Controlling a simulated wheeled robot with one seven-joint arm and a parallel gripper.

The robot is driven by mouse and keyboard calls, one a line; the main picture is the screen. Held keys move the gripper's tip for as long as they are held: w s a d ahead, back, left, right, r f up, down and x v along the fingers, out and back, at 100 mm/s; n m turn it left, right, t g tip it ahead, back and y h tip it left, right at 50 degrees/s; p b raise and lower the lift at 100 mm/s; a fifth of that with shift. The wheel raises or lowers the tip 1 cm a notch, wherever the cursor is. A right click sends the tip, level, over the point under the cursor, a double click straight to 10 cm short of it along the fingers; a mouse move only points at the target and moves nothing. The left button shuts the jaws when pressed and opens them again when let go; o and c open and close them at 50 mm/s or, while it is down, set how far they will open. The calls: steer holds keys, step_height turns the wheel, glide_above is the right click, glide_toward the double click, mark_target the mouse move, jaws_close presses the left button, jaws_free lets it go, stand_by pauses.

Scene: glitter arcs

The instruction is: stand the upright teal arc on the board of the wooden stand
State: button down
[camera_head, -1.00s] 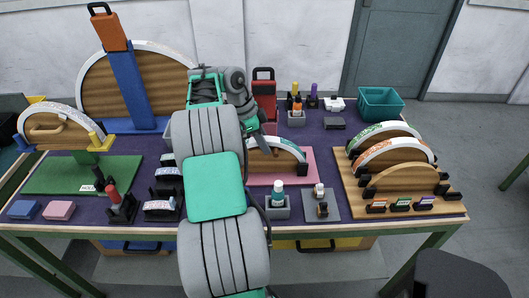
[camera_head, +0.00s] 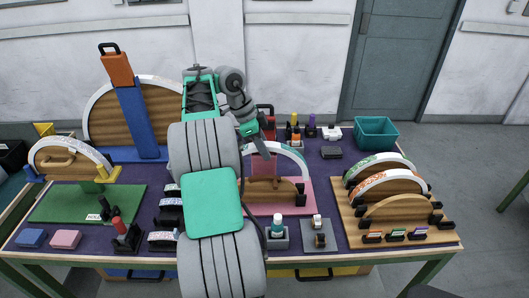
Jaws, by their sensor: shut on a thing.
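The teal arc (camera_head: 293,153), a thin pale band with teal on it, stands upright above the pink board (camera_head: 300,208). A gap shows between it and the brown half-round wooden form (camera_head: 262,190) on that board. My gripper (camera_head: 262,142) is at the upper left part of the arc and shut on it; my arm hides the arc's left side and much of the grip. A wooden stand (camera_head: 440,232) at the right has a flat board with several half-round forms. The rear two carry white arcs with green and orange marks; the front form is bare wood.
A teal bin (camera_head: 376,132) stands at the back right. A grey holder with a bottle (camera_head: 277,232) and a grey plate (camera_head: 318,240) lie in front of the pink board. A large half-round form with a blue post (camera_head: 132,105) stands at the back left.

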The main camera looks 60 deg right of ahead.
steer(key=shift+r+p, duration=4.05)
steer(key=shift+r, duration=0.25)
steer(key=shift+f, duration=0.1)
